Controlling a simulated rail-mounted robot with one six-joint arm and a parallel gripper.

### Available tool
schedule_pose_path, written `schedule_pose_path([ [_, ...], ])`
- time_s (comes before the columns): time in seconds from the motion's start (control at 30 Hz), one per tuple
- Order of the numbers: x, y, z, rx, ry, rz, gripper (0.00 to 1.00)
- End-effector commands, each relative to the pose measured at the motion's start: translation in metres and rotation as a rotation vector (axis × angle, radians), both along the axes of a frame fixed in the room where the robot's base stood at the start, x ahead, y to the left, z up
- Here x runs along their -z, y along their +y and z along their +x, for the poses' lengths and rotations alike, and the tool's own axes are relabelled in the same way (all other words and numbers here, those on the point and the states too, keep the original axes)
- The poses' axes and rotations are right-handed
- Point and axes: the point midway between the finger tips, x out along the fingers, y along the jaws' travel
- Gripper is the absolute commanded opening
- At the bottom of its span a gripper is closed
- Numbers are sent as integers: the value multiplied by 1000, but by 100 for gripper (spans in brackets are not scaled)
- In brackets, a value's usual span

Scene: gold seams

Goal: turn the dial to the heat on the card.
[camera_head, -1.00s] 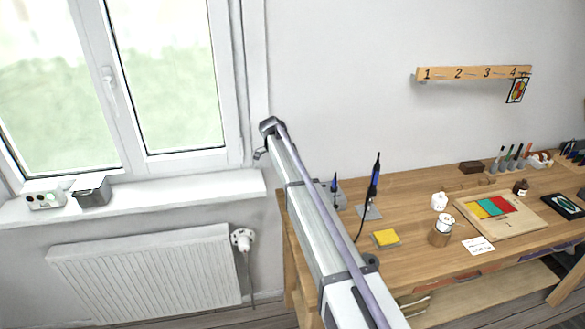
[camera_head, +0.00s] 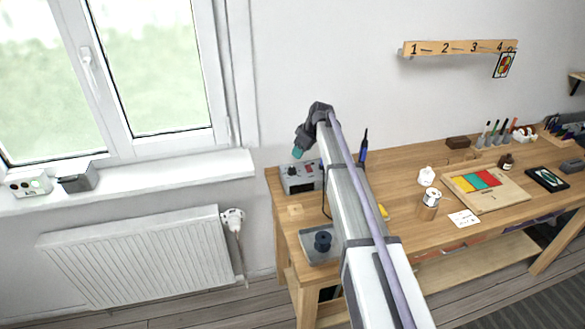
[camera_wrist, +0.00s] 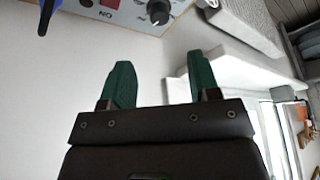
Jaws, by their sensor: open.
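A grey control box (camera_head: 300,178) with a pale front panel stands at the left end of the workbench. Its black dial (camera_wrist: 158,12) shows at the top of the wrist view, with marks around it that I cannot read and a red switch (camera_wrist: 110,3) beside it. My gripper (camera_head: 298,153) is just above the box in the head view. Its green fingers (camera_wrist: 155,85) are apart and empty, and the dial lies beyond their tips, not between them. A white card (camera_head: 463,218) lies on the bench; its writing is too small to read.
A blue-handled tool (camera_head: 363,148) stands behind my arm. A grey tray with a dark spool (camera_head: 323,241) is at the bench's front left. A jar (camera_head: 428,205) and a board with coloured panels (camera_head: 485,188) are to the right. A radiator (camera_head: 135,262) stands left.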

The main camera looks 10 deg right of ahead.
Motion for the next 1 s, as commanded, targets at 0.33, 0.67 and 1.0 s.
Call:
schedule_pose_path([
  [0.33,25,5,5,-28,-6,-10,56],
  [0.67,96,26,24,-27,-5,-10,56],
  [1.0,100,30,28,-26,-5,-10,56],
])
